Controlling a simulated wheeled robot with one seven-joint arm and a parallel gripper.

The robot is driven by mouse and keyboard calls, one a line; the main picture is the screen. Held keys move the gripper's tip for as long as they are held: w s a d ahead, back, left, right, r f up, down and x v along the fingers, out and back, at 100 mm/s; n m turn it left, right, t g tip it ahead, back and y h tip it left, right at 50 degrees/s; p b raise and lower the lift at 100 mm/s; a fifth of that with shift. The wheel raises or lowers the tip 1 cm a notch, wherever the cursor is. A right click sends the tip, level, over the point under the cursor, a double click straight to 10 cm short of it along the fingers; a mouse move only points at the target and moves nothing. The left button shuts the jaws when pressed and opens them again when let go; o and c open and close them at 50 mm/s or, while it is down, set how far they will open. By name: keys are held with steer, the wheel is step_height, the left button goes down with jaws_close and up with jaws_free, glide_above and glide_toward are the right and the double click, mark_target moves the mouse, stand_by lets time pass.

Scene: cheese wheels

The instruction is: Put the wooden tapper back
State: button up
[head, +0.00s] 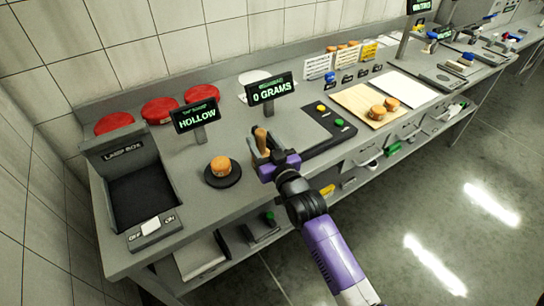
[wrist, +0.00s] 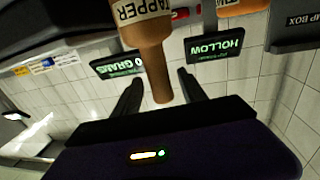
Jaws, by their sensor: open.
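The wooden tapper (head: 261,138) stands roughly upright at my gripper (head: 268,160), on the counter between the black round pad and the scale. In the wrist view the brown tapper handle (wrist: 157,65) extends between the two dark fingers of my gripper (wrist: 160,88). The fingers are apart, with gaps visible on both sides of the handle. A pale label reading "TAPPER" (wrist: 138,10) is at the top of that view, cut off by the edge. Whether the tapper rests in a holder is hidden by my gripper.
An orange cheese wheel (head: 220,165) sits on a black round pad left of my gripper, before the "HOLLOW" sign (head: 197,117). The lamp box (head: 137,183) is farther left. The scale (head: 312,131) and a wooden board (head: 352,106) with cheeses are right.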

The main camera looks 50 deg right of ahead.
steer(key=b+v, duration=0.1)
steer(key=v, duration=0.6)
steer(key=shift+s, duration=0.4)
steer(key=s+a+f+n+y, duration=0.2)
steer(key=s+a+f+y, duration=0.2)
steer(key=s+a, duration=1.05)
steer(key=s+a+r+n+y, duration=0.1)
steer(key=s+a+r, duration=0.1)
steer(key=s, duration=0.5)
steer(key=s+a+r+n+g+y, duration=0.1)
steer(key=s+a+r+y, duration=0.1)
steer(key=s, duration=0.6)
steer(key=shift+s+a+r+n+g, duration=0.2)
steer(key=shift+a+r+n+g, duration=0.15)
steer(key=shift+a+r, duration=0.4)
